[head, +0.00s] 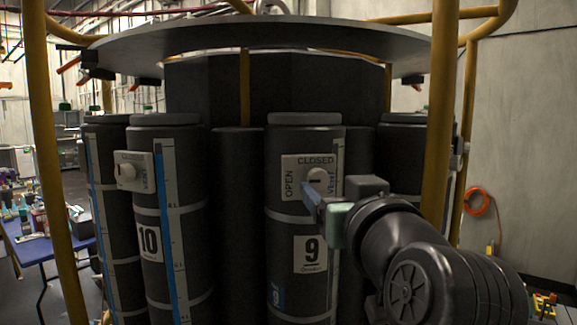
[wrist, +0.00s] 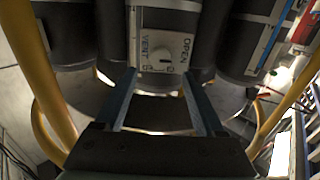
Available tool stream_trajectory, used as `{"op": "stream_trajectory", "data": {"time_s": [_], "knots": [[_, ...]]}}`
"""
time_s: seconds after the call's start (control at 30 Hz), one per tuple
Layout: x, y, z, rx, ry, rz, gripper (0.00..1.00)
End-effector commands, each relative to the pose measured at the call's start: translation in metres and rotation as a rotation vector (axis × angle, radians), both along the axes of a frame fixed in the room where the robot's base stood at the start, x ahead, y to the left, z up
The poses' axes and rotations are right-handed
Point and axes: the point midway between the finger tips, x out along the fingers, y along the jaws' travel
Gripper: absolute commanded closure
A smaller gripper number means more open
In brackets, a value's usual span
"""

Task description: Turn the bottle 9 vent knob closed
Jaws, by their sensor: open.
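Bottle 9 (head: 282,237) is a dark upright cylinder in the middle of the head view. Its white vent plate (head: 292,165) reads OPEN on the left and CLOSED on top. The round white vent knob (head: 316,177) has a dark, roughly level mark in the head view; which end points is unclear. My gripper (head: 311,194) is just in front of and below the knob, partly hiding the plate. In the wrist view my gripper (wrist: 158,73) is open and empty, its fingers apart; the knob (wrist: 163,57) appears between and beyond the fingertips. I see no contact.
Bottle 10 (head: 175,254) stands left, with its own knob (head: 126,173). A round grey plate (head: 260,33) overhangs the bottles. Yellow upright posts (head: 440,110) flank the rack, one close to my arm. A blue table (head: 40,247) is far left.

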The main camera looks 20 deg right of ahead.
Motion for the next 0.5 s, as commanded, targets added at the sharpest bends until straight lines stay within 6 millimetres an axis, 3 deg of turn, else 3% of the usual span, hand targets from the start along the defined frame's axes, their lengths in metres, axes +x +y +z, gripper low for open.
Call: {"op": "stream_trajectory", "data": {"time_s": [0.2, 0.5], "knots": [[0.041, -0.004, 0.003, 0.0, 0.003, 0.002, 0.29], [0.063, -0.007, 0.001, -0.001, -0.001, 0.001, 0.29]]}}
